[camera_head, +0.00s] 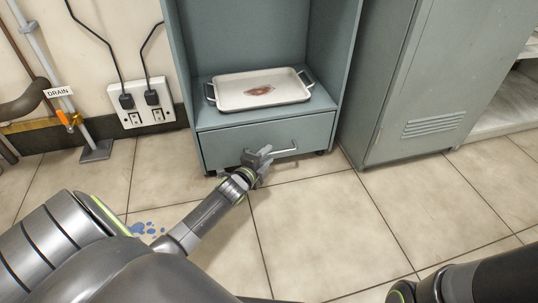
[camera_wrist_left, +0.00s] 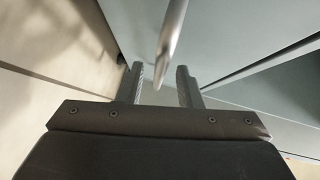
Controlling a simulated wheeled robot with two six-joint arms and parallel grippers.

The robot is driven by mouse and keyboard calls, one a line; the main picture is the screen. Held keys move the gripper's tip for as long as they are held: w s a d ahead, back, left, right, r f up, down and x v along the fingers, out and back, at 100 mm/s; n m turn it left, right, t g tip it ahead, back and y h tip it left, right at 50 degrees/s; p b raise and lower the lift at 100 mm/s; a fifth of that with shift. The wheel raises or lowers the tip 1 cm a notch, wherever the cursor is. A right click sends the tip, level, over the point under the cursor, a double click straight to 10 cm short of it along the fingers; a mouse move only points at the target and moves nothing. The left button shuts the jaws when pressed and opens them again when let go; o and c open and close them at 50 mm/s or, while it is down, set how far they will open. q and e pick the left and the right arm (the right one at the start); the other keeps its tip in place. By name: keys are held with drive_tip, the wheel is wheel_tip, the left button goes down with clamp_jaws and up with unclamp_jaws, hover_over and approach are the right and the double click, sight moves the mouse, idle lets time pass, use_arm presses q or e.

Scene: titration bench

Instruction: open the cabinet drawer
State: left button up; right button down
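The cabinet drawer (camera_head: 222,145) is a grey-green front low in an open cabinet, and it looks shut. Its pale bar handle (camera_head: 286,150) runs across the front. My left gripper (camera_head: 266,156) is at the left part of the handle, in front of the drawer. In the left wrist view the fingers of my left gripper (camera_wrist_left: 159,84) are apart, and the metal handle (camera_wrist_left: 172,32) reaches down toward the gap between them. I see no finger clearly touching it. My right arm shows at the bottom right of the head view, but its gripper fingers do not show.
A metal tray (camera_head: 235,95) with a reddish-brown stain sits on the shelf above the drawer. A closed grey cabinet (camera_head: 395,125) stands to the right. Sockets (camera_head: 140,108) and a drain pipe are on the left.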

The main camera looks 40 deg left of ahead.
use_arm(q)
drive_tip(key=shift+w+f, duration=0.15)
drive_tip(key=shift+w, duration=0.75)
drive_tip(key=shift+c, duration=0.4)
clamp_jaws()
